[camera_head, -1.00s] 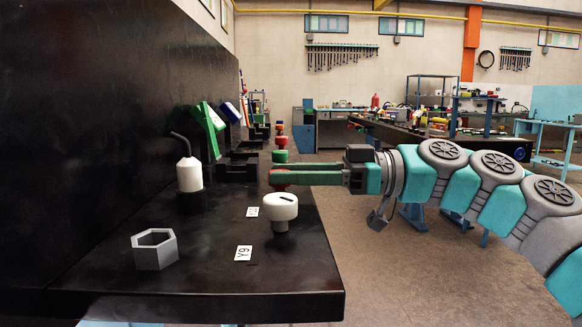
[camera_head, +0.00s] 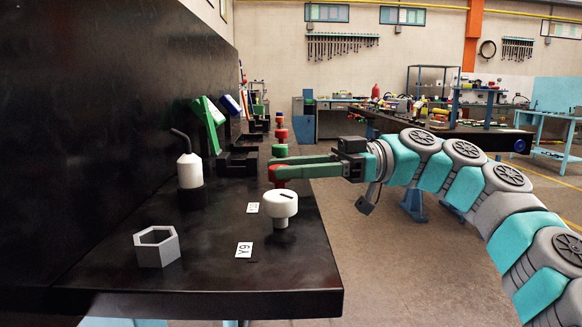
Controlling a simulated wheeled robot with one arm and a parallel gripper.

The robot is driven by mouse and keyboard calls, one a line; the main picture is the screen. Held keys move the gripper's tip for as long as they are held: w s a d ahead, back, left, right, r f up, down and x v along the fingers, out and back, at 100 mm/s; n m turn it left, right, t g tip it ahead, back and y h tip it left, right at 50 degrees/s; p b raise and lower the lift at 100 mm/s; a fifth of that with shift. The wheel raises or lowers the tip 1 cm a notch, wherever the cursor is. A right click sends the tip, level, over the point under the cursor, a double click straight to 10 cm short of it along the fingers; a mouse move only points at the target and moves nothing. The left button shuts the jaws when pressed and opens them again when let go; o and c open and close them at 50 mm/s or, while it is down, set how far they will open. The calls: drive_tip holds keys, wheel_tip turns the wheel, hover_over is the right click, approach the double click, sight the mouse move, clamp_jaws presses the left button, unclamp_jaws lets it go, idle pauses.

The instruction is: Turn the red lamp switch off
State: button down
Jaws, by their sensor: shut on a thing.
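A row of knob switches runs along the right edge of the black bench. A red switch (camera_head: 287,173) stands behind the white one, and my gripper (camera_head: 272,167) reaches it from the right. The green-topped fingers are shut on this red knob and hide much of it. The white switch (camera_head: 280,204) with a dark slot on top stands nearer, apart from the fingers. I cannot see which lamp belongs to the red switch, or whether it is lit.
A green switch (camera_head: 280,151) and more red knobs (camera_head: 281,134) stand farther back. A white bottle (camera_head: 189,170), a grey hexagonal ring (camera_head: 156,247) and a Y9 label (camera_head: 244,249) are on the bench (camera_head: 220,285). Green (camera_head: 212,122) and blue panels stand near the black wall.

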drive_tip(key=shift+r+n+g, duration=0.2)
drive_tip(key=shift+n+g, duration=0.5)
drive_tip(key=shift+g, duration=0.3)
drive_tip(key=shift+w+a+f+n+g+h, duration=0.1)
drive_tip(key=shift+w+n+g+h, duration=0.1)
drive_tip(key=shift+n+g+h, duration=0.9)
drive_tip(key=shift+w+a+f+n+g+h, duration=0.15)
drive_tip(key=shift+n+g+h, duration=0.4)
drive_tip(key=shift+g, duration=0.95)
drive_tip(key=shift+d+r, duration=0.1)
drive_tip(key=shift+c, duration=2.2)
unclamp_jaws()
